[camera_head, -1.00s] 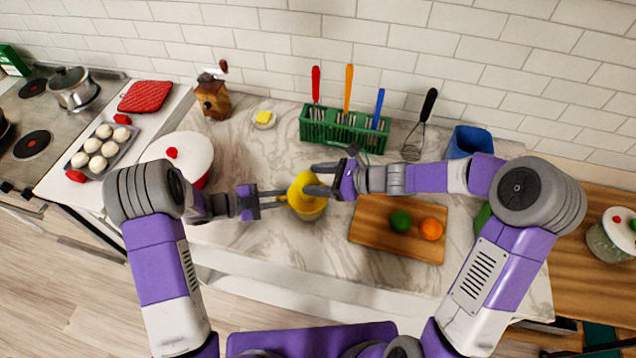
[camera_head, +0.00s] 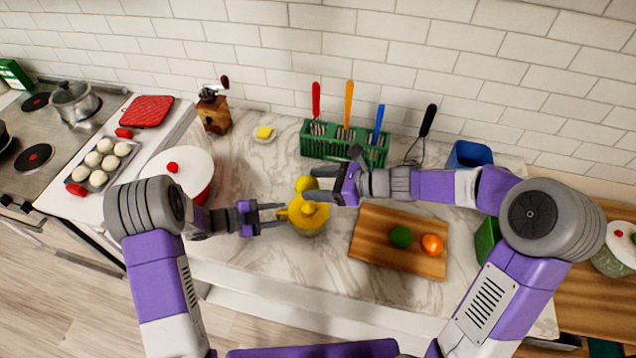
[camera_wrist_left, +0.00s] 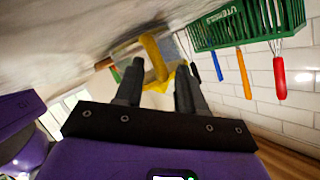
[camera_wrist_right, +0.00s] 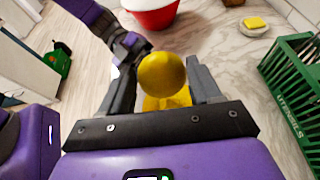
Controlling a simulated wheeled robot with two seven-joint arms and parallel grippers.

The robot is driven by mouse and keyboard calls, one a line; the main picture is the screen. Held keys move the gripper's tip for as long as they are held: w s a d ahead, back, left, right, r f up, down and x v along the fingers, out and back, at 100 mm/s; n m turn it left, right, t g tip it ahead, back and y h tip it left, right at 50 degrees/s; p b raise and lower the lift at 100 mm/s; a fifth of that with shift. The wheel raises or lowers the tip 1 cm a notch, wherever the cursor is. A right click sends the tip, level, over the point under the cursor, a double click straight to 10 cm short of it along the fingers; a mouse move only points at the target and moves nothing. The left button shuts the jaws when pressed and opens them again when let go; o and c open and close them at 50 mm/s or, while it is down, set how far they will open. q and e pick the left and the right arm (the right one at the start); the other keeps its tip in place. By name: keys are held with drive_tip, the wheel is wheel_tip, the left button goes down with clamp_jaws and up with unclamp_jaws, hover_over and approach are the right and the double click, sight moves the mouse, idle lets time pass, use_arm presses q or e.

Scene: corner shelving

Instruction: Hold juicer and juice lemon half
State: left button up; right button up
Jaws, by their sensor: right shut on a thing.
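The juicer (camera_head: 309,217), a yellow top over a greyish bowl, stands on the marble counter at the middle of the head view. My right gripper (camera_head: 318,184) is shut on the yellow lemon half (camera_head: 303,185), just behind and above the juicer; I cannot tell if they touch. The lemon half (camera_wrist_right: 162,74) sits between the fingers in the right wrist view. My left gripper (camera_head: 276,216) is at the juicer's left side, level with its handle. In the left wrist view its fingers (camera_wrist_left: 158,90) are apart, with yellow parts beyond them.
A cutting board (camera_head: 375,262) with a lime (camera_head: 401,237) and an orange (camera_head: 432,245) lies to the right. A green utensil basket (camera_head: 345,155) stands behind. A red pot with a white lid (camera_head: 185,165) is at the left. The front counter is clear.

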use_arm(q)
drive_tip(key=shift+o, duration=0.6)
drive_tip(key=shift+r, duration=0.1)
drive_tip(key=v, duration=1.2)
